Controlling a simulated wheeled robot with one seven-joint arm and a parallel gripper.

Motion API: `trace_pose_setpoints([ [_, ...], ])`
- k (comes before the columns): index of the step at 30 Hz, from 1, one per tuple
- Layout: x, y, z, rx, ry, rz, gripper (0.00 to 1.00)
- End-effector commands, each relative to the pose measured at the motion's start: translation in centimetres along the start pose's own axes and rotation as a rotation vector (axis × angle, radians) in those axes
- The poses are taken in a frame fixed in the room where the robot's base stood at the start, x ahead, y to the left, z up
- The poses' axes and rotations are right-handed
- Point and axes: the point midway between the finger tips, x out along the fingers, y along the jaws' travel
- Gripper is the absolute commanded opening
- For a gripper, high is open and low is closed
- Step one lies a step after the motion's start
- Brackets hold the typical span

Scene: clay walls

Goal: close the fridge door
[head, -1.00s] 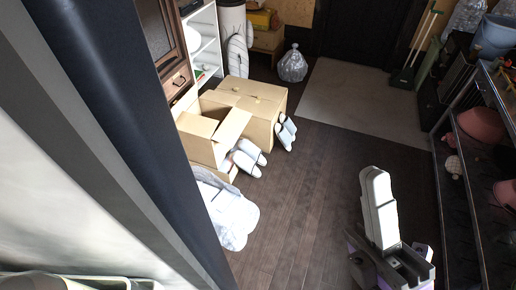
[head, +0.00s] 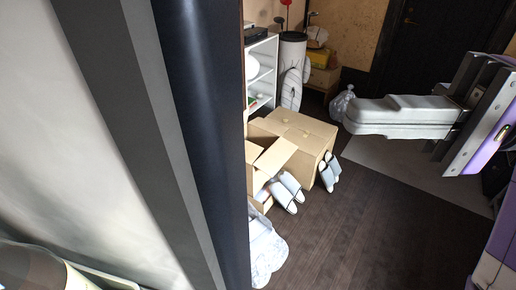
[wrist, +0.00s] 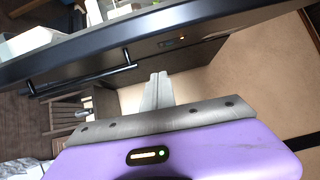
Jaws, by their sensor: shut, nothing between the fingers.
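A large pale panel (head: 75,110) with a grey and dark-blue edge fills the left of the head view and looks like part of the fridge, close to me. I cannot tell there whether it is the door. In the wrist view a dark panel (wrist: 215,50), probably the fridge door, crosses the upper part and carries a black bar handle (wrist: 85,78). My gripper (head: 350,115) points left in the head view, apart from the pale panel. In the wrist view my gripper (wrist: 158,78) is shut and empty, its tips below the dark panel. Contact is not visible.
Cardboard boxes (head: 298,130) and slippers (head: 287,190) stand on the floor right of the panel. A plastic bag (head: 262,250) lies nearer. White shelves (head: 262,70) are behind. Dark floor (head: 370,225) in the middle is clear.

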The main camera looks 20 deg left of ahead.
Motion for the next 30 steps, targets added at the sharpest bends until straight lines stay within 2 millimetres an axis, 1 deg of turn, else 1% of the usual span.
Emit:
trace_pose_setpoints([
  [4, 0.3, -0.2, -0.2, -0.04, 0.005, 0.036, 0.0],
  [8, 1.8, -0.2, -0.2, -0.039, 0.002, 0.036, 0.0],
  [21, 10.2, -0.1, -0.1, -0.036, 0.001, 0.032, 0.0],
  [25, 10.5, 0.0, 1.8, -0.038, 0.005, 0.032, 0.0],
  [30, 10.8, 0.2, 3.2, -0.036, 0.006, 0.033, 0.0],
])
